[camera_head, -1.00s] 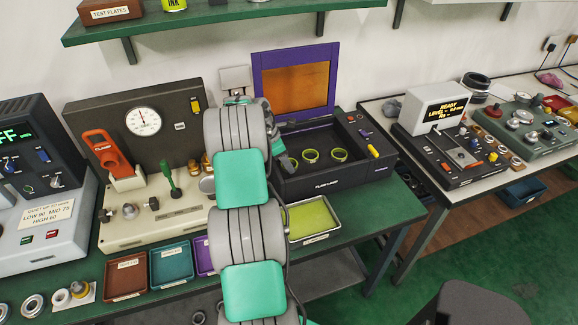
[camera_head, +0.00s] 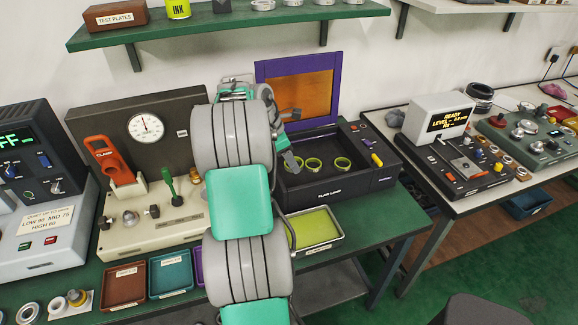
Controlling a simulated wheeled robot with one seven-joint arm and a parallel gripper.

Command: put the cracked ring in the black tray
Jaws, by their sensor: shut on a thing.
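I cannot tell from here which ring has a crack. I cannot make out a separate black tray; part of the bench is hidden behind my arm.
The flaw lamp box (camera_head: 338,190) has a raised purple-framed orange screen (camera_head: 300,90). In front stand a yellow-green-lined tray (camera_head: 318,245), a brown tray (camera_head: 124,284), a teal tray (camera_head: 171,270) and a partly hidden purple tray (camera_head: 199,268). A green shelf (camera_head: 230,30) hangs above.

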